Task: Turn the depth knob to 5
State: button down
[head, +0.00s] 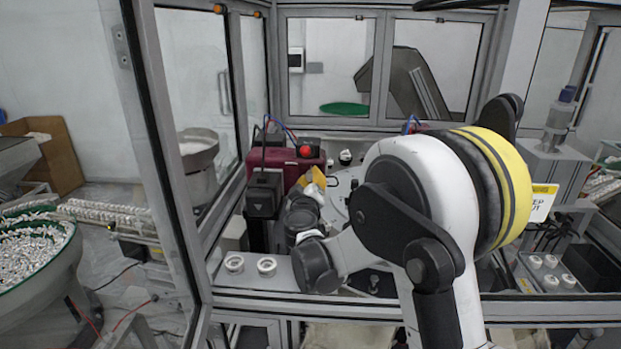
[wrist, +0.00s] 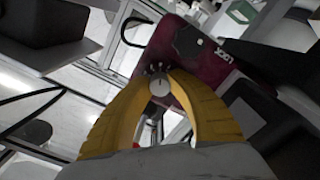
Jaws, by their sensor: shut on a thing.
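The depth knob (wrist: 159,88) is a small pale round knob with a dark mark on its face. It sits on the dark red box (wrist: 200,70), with small dial marks just above it in the wrist view. My gripper (wrist: 158,78) has two yellow fingers, one on each side of the knob and closed on it. In the head view my gripper (head: 316,178) is at the right front of the dark red box (head: 270,160). There the knob is hidden by my gripper and arm. The numbers on the dial are too small to read.
A red button (head: 306,151) is close above my gripper. A black block (head: 263,195) stands left of my arm. Two white caps (head: 251,265) are on the front ledge. Grey frame posts (head: 168,150) and window panels enclose the cell.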

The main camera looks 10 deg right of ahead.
jog(key=n+b, duration=0.1)
jog(key=n, duration=0.1)
jog(key=shift+f+n+b, duration=0.1)
jog(key=shift+n+b, duration=0.2)
jog(key=shift+n, duration=0.1)
jog(key=shift+n+b, duration=0.6)
jog(key=shift+n, duration=0.9)
jog(key=c, duration=1.2)
grip_release()
